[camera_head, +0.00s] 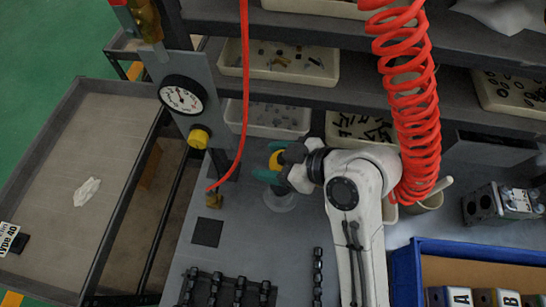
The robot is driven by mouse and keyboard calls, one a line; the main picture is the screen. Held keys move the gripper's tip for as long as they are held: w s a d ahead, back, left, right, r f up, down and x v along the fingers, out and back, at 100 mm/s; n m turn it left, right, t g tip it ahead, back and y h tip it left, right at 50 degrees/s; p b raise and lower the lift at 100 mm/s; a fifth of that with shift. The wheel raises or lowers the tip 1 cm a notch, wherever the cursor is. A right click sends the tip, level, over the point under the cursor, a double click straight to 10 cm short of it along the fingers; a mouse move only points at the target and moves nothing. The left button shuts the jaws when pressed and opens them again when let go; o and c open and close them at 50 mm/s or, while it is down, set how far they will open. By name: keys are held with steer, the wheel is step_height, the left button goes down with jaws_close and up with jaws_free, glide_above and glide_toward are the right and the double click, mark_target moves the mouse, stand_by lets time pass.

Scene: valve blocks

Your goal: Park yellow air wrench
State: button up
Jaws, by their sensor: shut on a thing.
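The yellow air wrench (276,160) shows as a small yellow part with teal-green pieces around it, left of centre, above the grey bench. My gripper (283,172) is shut on it. The jaws and my wrist hide much of the tool, so its full shape and tilt cannot be told. A pale, clear round piece (280,200) shows just below the tool; I cannot tell whether they touch.
A red coiled hose (412,110) hangs beside my arm. A gauge panel (197,80), black racks (225,290), a blue crate (405,275) and a valve block (500,204) surround the bench. A dark square (207,232) is bare.

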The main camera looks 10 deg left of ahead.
steer(key=shift+f+b, duration=0.95)
steer(key=shift+f, duration=0.5)
stand_by(0.3)
steer(key=o, duration=1.1)
steer(key=shift+c, duration=0.2)
steer(key=o, duration=0.4)
steer(key=shift+f, duration=0.2)
steer(key=b+v, duration=0.1)
steer(key=v, duration=0.9)
steer(key=shift+s+d+r, duration=0.1)
steer(key=shift+d+r, duration=0.1)
steer(key=shift+r, duration=0.15)
steer(key=shift+d+r, duration=0.1)
steer(key=shift+s, duration=0.15)
